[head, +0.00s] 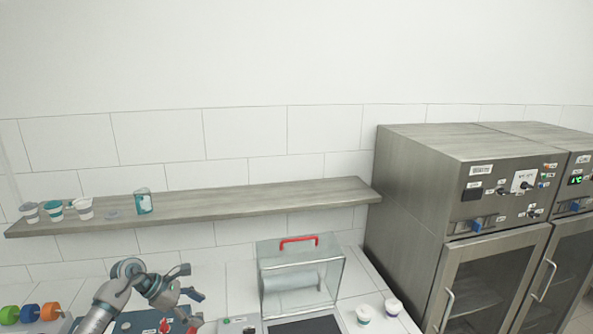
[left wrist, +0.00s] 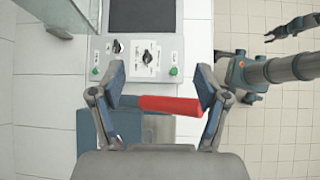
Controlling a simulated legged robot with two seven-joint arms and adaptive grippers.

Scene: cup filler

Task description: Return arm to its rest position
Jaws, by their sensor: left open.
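My left gripper (head: 190,283) is at the lower left of the head view, above the counter and below the wooden shelf. In the left wrist view its two fingers (left wrist: 160,82) are wide apart, with nothing held between them. A red handle (left wrist: 168,105) lies beyond the fingers, over a blue-grey device; I cannot tell whether a finger touches it. A teal and dark grey arm (left wrist: 285,70), which seems to be my right arm, shows at the right of the wrist view. Its gripper end is small and partly cut off.
A wooden shelf (head: 240,198) holds several cups at its left. A glass box (head: 300,282) with a red handle stands on the counter. Steel cabinets (head: 470,225) fill the right side.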

